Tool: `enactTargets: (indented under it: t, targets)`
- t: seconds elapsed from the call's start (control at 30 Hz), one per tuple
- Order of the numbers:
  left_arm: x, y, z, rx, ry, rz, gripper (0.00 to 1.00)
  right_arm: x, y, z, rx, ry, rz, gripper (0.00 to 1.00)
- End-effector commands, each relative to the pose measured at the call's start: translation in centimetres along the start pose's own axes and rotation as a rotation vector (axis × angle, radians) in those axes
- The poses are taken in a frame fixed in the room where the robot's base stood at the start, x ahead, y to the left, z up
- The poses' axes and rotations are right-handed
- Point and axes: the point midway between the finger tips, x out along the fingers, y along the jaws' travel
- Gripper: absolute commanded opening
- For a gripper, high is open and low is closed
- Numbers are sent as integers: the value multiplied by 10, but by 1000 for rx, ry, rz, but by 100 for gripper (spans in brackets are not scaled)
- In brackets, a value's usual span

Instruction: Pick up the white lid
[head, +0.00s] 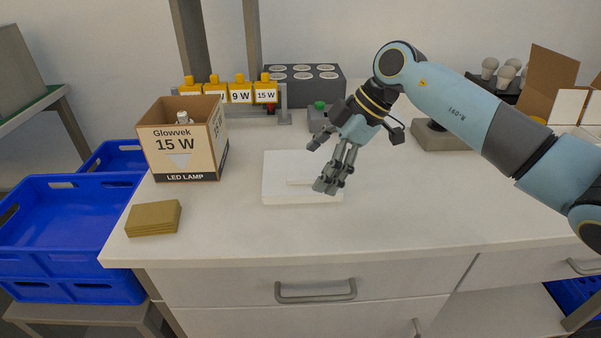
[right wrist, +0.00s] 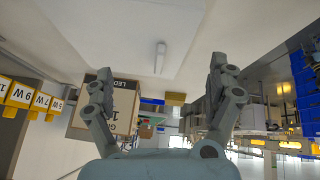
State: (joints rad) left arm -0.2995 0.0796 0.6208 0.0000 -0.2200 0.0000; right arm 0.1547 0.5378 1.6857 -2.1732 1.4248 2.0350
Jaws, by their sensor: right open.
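The white lid (head: 280,166) is a flat, square white slab lying on the white worktop. A low bar handle (head: 298,183) shows on its top. My right gripper (head: 326,186) is over the lid's right front part, close to the handle's right end, fingers pointing down. In the right wrist view the two fingers (right wrist: 157,76) are spread wide with nothing between them. The lid (right wrist: 115,35) fills the upper part there, and its handle (right wrist: 160,49) lies ahead between the fingertips. Whether the fingers touch the lid, I cannot tell. My left gripper is not in view.
A cardboard lamp box (head: 183,140) marked 15 W stands open left of the lid, with brown cardboard sheets (head: 153,218) in front.

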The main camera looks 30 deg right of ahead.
Motion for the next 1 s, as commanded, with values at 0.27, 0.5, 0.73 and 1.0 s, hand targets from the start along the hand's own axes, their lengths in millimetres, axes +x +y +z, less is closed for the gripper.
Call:
enactTargets:
  t: [0.27,0.5,0.73,1.0]
  targets:
    - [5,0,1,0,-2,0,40,40,-3,-2,2,3,-1,90]
    - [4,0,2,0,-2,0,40,43,-3,-2,-1,2,0,90]
    - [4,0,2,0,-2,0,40,43,-3,-2,0,1,-1,64]
    - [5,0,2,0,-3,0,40,44,-4,-1,2,0,-3,31]
